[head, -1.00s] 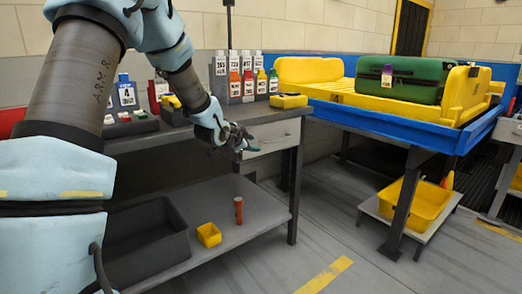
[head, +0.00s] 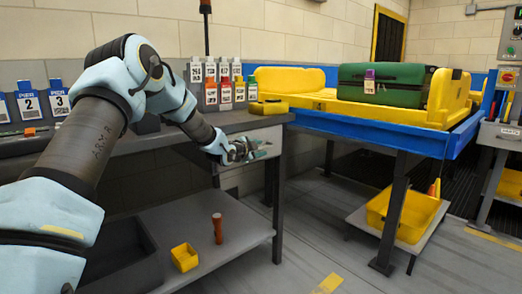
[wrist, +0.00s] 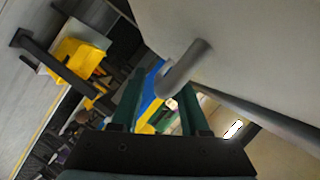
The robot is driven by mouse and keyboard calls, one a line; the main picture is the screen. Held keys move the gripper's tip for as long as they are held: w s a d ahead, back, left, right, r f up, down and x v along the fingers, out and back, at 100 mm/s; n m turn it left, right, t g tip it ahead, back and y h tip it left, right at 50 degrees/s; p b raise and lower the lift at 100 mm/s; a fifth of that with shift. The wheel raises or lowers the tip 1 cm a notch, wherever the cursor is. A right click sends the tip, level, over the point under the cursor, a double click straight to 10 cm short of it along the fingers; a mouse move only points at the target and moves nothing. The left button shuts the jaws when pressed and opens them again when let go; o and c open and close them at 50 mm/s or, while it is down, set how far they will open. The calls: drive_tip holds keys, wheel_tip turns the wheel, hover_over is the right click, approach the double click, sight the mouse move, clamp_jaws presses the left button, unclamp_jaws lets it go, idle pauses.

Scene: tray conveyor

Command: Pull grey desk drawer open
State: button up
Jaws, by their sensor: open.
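The grey drawer (head: 271,136) is set under the right end of the dark desk top and looks closed in the head view. Its pale front (wrist: 245,50) fills the upper right of the wrist view. A bent grey bar handle (wrist: 187,66) stands out from that front. My gripper (head: 258,151) is in front of the drawer and hides part of it. In the wrist view my gripper (wrist: 162,88) has its two green fingers apart. The handle's bent end shows between and just beyond the fingertips; I cannot tell whether they touch it.
A blue conveyor frame (head: 375,137) with a green suitcase (head: 392,85) stands to the right.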

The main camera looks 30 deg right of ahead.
drive_tip(key=shift+w+d+f, duration=0.15)
drive_tip(key=shift+w+d, duration=0.2)
drive_tip(key=shift+d, duration=0.2)
clamp_jaws()
idle(1.1)
